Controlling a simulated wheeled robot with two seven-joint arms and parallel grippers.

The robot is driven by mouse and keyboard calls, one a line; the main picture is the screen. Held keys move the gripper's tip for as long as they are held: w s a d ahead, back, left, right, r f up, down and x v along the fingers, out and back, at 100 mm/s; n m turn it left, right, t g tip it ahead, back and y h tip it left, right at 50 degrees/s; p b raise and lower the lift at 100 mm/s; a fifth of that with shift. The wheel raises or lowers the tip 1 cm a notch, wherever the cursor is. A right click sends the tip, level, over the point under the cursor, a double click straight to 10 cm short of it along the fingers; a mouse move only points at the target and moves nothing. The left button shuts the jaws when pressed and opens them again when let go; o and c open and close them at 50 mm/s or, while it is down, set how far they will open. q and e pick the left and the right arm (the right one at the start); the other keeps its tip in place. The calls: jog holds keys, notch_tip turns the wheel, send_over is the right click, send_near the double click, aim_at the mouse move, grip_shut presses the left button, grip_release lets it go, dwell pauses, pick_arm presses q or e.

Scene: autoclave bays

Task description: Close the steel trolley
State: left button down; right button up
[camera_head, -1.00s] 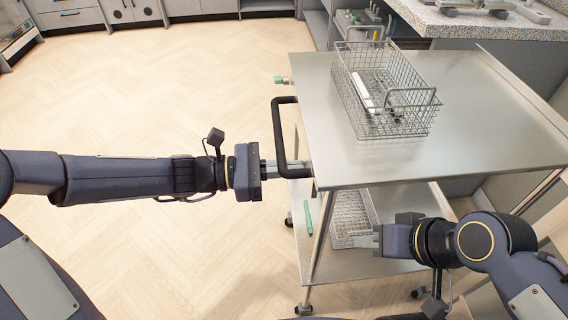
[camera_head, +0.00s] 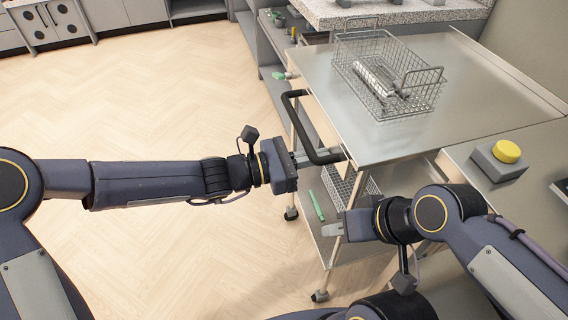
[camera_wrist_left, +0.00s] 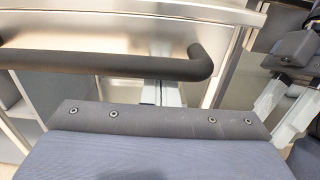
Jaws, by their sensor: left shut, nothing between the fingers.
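The steel trolley (camera_head: 460,70) stands right of centre in the head view, with a flat steel top and a lower shelf. Its black handle (camera_head: 291,112) sticks out at the left end and also crosses the left wrist view (camera_wrist_left: 100,65). My left gripper (camera_head: 320,160) is shut and empty at the near end of the handle. In the left wrist view its fingers (camera_wrist_left: 161,95) run up to the bar and their tips are hidden behind it. My right gripper (camera_head: 333,230) is lower, beside the near trolley leg; I cannot tell its opening or whether it touches.
A wire basket (camera_head: 405,95) with metal items sits on the trolley top. A green item (camera_head: 316,205) and another basket are on the lower shelf. A surface with a yellow button (camera_head: 507,151) is close on the right. A stone-topped bench stands behind. The floor (camera_head: 150,110) at left is clear.

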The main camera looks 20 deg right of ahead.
pick_arm(q)
jog(key=d+b, duration=0.1)
jog(key=d, duration=1.1)
jog(key=shift+s+d, duration=0.35)
